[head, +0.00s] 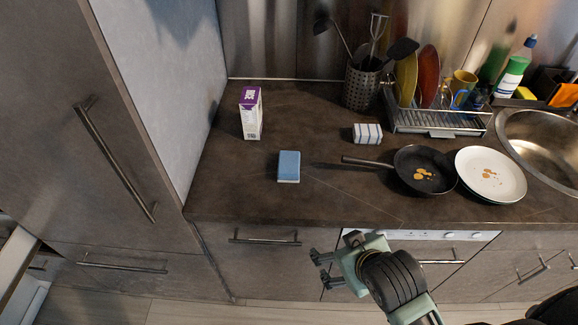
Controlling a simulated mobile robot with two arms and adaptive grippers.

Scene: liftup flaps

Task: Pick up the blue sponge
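The blue sponge (289,165) lies on the dark countertop (240,190), left of the frying pan, with a pale layer along its lower edge. Nothing covers it. My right gripper (320,269) is in front of the cabinet fronts, below the sponge in the picture and apart from it. Its two fingers are spread and nothing is between them. My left gripper is not in view.
A purple-and-white carton (251,112) stands behind the sponge to the left. A striped block (367,133), a frying pan (424,169) and white plates (490,174) are to the right. Drawer handles (265,237) jut out below the counter. The counter around the sponge is clear.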

